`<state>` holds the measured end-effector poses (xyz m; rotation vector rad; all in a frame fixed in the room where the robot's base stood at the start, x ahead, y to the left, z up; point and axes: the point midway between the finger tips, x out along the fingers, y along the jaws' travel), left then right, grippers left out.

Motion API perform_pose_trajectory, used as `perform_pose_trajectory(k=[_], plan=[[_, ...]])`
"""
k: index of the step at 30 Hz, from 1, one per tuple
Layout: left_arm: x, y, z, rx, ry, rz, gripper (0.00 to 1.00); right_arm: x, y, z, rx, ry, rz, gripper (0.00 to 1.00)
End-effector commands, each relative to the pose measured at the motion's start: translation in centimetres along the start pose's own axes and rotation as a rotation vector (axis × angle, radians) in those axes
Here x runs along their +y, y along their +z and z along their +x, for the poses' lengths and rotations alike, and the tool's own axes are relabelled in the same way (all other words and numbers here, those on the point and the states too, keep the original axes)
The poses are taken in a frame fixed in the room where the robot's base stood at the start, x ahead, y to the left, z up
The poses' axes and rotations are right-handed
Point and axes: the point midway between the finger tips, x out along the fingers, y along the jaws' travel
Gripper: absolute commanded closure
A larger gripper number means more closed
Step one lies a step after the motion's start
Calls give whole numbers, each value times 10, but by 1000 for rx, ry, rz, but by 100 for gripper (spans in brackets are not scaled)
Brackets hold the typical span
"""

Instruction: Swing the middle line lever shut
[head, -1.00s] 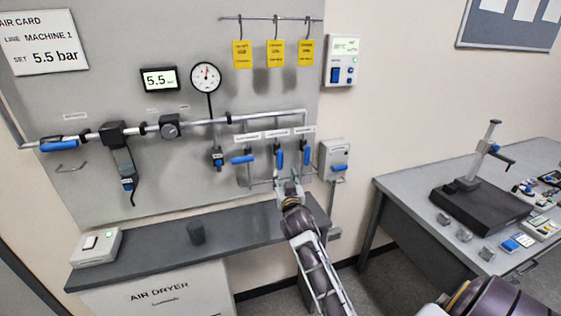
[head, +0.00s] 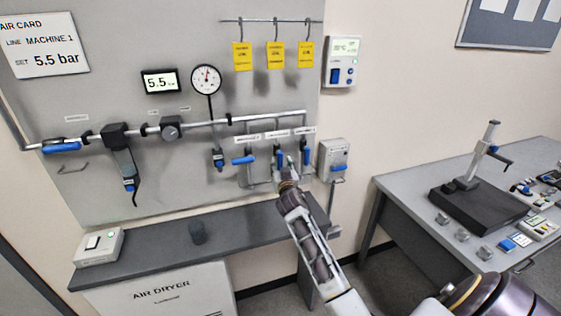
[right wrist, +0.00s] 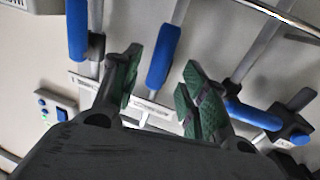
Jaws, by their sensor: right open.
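The middle line lever has a blue handle (head: 280,158) that hangs upright on its drop pipe on the wall panel. In the right wrist view its blue handle (right wrist: 162,57) shows between my two green-padded fingertips, apparently just beyond them; I cannot tell whether they touch it. My right gripper (head: 289,169) is open just below and right of the middle handle, and its open fingers (right wrist: 162,70) show in the wrist view. The left line lever (head: 243,160) lies level. The right line lever (head: 306,157) hangs upright. My left gripper is not in view.
A grey switch box (head: 333,160) stands right of the levers. A dark shelf (head: 160,255) runs below the panel with a black cup (head: 197,232) on it. Yellow tags (head: 275,55) hang above. A grey table (head: 415,185) stands at the right.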

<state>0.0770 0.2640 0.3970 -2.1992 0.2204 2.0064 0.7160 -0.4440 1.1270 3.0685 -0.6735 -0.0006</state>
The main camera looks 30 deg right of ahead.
Motion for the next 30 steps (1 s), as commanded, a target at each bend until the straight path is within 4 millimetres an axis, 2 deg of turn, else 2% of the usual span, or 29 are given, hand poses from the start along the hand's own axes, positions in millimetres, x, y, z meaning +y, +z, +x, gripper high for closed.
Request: perform_pose_trajectory(k=[12, 26, 30], plan=[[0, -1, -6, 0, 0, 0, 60, 0, -1, 31, 0, 0, 0, 57], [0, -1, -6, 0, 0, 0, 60, 0, 0, 36, 0, 0, 0, 57], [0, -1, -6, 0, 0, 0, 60, 0, 0, 36, 0, 0, 0, 72]])
